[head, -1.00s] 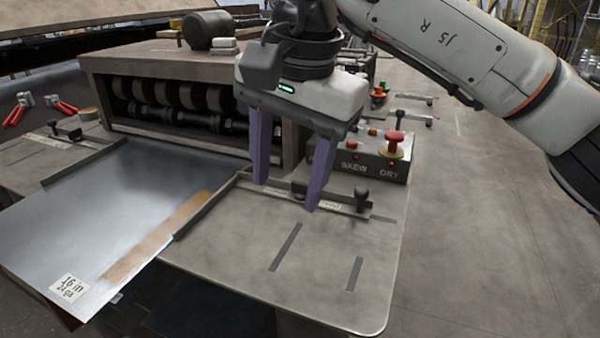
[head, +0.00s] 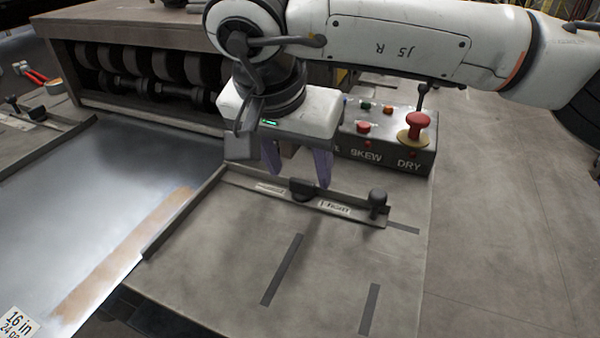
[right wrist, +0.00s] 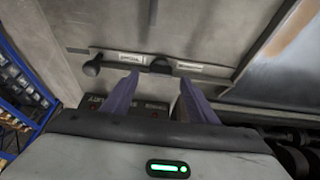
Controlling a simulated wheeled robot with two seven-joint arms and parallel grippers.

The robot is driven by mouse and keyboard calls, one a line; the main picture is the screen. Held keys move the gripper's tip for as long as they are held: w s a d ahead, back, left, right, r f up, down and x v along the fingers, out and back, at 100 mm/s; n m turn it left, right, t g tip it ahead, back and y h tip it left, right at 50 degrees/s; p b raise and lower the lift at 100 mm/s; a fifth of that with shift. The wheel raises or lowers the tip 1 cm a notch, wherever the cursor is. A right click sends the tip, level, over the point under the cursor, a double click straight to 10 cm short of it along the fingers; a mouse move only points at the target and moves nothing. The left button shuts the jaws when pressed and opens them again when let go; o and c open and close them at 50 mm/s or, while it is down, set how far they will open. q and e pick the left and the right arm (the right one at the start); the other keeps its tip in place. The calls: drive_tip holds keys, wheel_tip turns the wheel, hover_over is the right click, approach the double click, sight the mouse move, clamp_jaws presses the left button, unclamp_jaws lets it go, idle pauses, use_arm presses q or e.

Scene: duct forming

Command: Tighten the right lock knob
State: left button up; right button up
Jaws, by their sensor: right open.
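The right guide bar (head: 270,190) lies across the flat table to the right of the sheet. A low black knob (head: 302,186) sits mid-bar, and a round-topped black knob (head: 377,198) stands at its right end; I cannot tell which is the lock knob. Both show in the right wrist view, the low one (right wrist: 161,64) and the round one (right wrist: 92,68). My right gripper (head: 303,168), with purple fingers, is open and empty behind the low knob. In the right wrist view the low knob appears between the fingertips (right wrist: 158,84), apart from them. My left gripper is out of view.
A control box (head: 385,150) with a red button (head: 416,122) stands just behind and right of the gripper. The roller machine (head: 140,55) is at the back left. A metal sheet (head: 100,200) lies at left. The table front is clear.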

drive_tip(key=shift+x, duration=1.4)
drive_tip(key=c, duration=1.1)
drive_tip(key=shift+o, duration=0.2)
drive_tip(key=shift+w+a+r+m+h, duration=0.1)
drive_tip(key=shift+m+h, duration=0.4)
drive_tip(key=shift+m, duration=0.8)
drive_tip(key=o, duration=1.1)
drive_tip(key=shift+c, duration=0.2)
drive_tip(key=v, duration=1)
drive_tip(key=shift+r+p, duration=0.2)
drive_tip(key=shift+p, duration=0.1)
